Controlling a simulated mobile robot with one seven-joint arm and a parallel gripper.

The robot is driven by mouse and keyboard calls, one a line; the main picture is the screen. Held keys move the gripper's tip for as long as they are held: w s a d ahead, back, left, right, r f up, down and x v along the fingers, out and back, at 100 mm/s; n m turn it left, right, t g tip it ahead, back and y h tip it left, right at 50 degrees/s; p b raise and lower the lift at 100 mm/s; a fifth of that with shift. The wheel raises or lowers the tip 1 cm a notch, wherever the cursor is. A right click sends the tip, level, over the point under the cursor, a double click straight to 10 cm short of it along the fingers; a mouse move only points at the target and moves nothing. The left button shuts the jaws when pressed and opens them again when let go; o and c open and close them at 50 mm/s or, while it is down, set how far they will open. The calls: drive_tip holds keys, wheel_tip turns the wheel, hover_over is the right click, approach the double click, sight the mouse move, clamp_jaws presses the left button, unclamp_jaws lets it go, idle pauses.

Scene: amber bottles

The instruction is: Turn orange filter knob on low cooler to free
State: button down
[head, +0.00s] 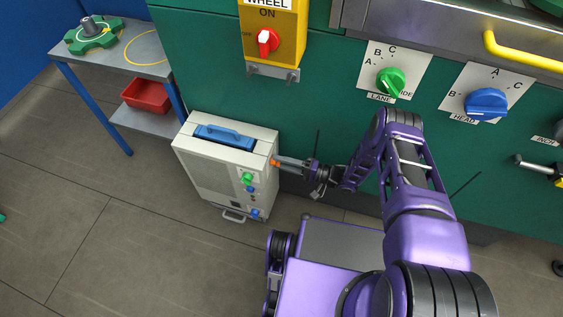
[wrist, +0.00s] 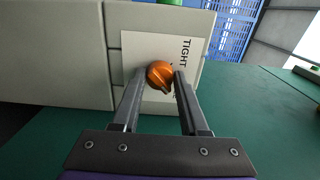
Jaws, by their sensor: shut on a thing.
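The low cooler (head: 225,165) is a pale grey box with a blue top handle, standing on the floor against the green machine. The orange filter knob (wrist: 159,74) is on a white plate (wrist: 140,47) on its side; "TIGHT" can be read on the plate, and other lettering is hidden by a finger. In the head view the orange knob (head: 275,163) is a small spot at the cooler's right edge. My gripper (wrist: 156,82) has its two fingers on either side of the knob, shut on it. The knob's pointer setting is hard to read.
The cooler's front has a green knob (head: 247,178) and blue knobs (head: 255,213). The green machine (head: 330,120) rises behind, with a red switch (head: 267,42), a green knob (head: 390,82) and a blue knob (head: 486,103). A side table (head: 150,60) stands left. Floor in front is clear.

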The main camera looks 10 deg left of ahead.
idle(0.4)
drive_tip(key=shift+c, duration=2.2)
unclamp_jaws()
drive_tip(key=s+d, duration=0.1)
drive_tip(key=d, duration=1.6)
drive_tip(key=shift+s+d, duration=0.2)
drive_tip(key=shift+d, duration=0.05)
